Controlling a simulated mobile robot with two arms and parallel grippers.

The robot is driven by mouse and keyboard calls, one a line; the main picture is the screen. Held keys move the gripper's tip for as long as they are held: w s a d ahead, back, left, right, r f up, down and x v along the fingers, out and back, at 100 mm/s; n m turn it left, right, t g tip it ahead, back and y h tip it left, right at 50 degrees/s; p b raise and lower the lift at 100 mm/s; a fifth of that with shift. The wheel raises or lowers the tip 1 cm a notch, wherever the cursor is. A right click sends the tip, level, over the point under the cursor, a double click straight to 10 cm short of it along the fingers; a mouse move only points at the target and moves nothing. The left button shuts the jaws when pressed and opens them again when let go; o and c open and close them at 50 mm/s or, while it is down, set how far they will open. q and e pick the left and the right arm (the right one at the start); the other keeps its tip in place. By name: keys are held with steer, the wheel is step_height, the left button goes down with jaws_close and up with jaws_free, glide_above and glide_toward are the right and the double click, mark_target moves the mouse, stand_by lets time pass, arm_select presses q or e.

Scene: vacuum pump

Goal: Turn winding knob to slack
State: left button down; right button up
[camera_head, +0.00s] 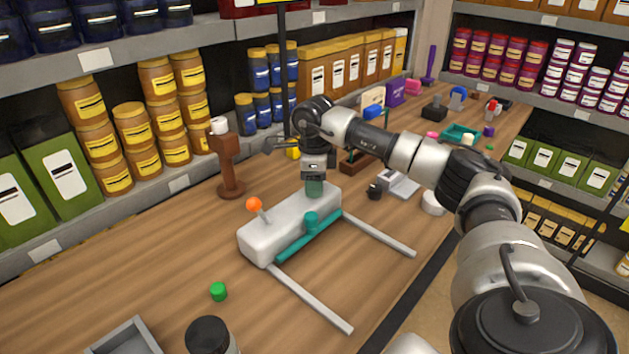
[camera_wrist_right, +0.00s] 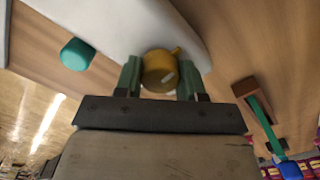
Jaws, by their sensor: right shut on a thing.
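The white pump body (camera_head: 285,222) lies on the wooden table, with an orange ball-topped lever (camera_head: 254,205), a teal knob (camera_head: 311,219) and a teal bar along its front. My right gripper (camera_head: 314,187) points down at the body's far right end. In the right wrist view, a round golden-yellow knob (camera_wrist_right: 158,70) with a small tab and a pale mark sits between the two green fingers of my right gripper (camera_wrist_right: 159,78), which is shut on it. I take this as the winding knob. The head view hides it behind the fingers. My left gripper is not in view.
Two metal rails (camera_head: 379,233) extend from the body towards the table's front edge. A brown wooden stand (camera_head: 229,160) is to the left. A green piece (camera_head: 219,291), a grey tray (camera_head: 125,338) and a dark-lidded jar (camera_head: 208,336) are in front. Stocked shelves line the back.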

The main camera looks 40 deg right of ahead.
steer(key=shift+r, duration=0.1)
steer(key=o, duration=0.9)
step_height(320, 180, up, 11)
steer(key=shift+f+b, duration=0.15)
steer(key=shift+b, duration=0.2)
